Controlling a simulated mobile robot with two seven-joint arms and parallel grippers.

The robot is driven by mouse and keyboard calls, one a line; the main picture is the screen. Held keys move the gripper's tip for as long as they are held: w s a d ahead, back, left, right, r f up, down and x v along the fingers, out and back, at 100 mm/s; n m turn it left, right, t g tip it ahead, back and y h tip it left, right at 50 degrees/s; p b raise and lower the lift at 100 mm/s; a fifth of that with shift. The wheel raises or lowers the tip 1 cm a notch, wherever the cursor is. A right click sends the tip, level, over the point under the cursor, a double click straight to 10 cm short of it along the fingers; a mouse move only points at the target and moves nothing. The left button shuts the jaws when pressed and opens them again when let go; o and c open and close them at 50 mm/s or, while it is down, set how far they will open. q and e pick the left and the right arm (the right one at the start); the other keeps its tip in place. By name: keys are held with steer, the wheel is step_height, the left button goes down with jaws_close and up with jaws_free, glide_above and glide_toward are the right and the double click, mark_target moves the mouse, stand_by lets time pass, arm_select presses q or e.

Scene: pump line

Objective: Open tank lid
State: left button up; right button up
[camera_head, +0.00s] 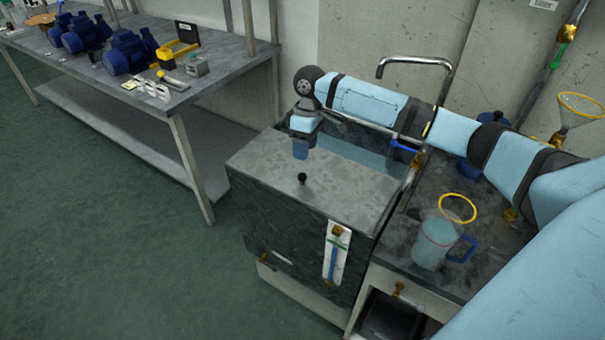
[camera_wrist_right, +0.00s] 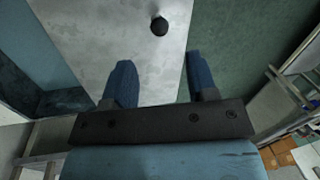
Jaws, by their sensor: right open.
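The tank (camera_head: 284,228) is a dark stone-look box in the middle of the head view. Its grey lid (camera_head: 262,175) covers the front part of the top, and a strip of water (camera_head: 355,157) shows behind it. A small black knob (camera_head: 303,177) stands on the lid. My right gripper (camera_head: 300,152) points down above the lid, behind the knob and apart from it. In the right wrist view its two blue fingers (camera_wrist_right: 161,82) are open with nothing between them, and the knob (camera_wrist_right: 159,26) lies beyond them. My left gripper is not in view.
A metal tap (camera_head: 415,62) arches behind the tank. A jug (camera_head: 435,242) with a blue handle stands on the counter at right, near a yellow ring (camera_head: 457,207). A bench (camera_head: 215,70) with several blue pumps stands at left. The green floor in front is clear.

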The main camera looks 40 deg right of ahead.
mark_target(311, 167)
steer(key=f, duration=0.2)
steer(key=a+f, duration=0.1)
steer(key=f, duration=0.5)
steer(key=shift+s+a+f+b, duration=0.1)
steer(key=shift+s+a+b, duration=0.05)
steer(key=shift+s+b, duration=0.25)
jaws_close()
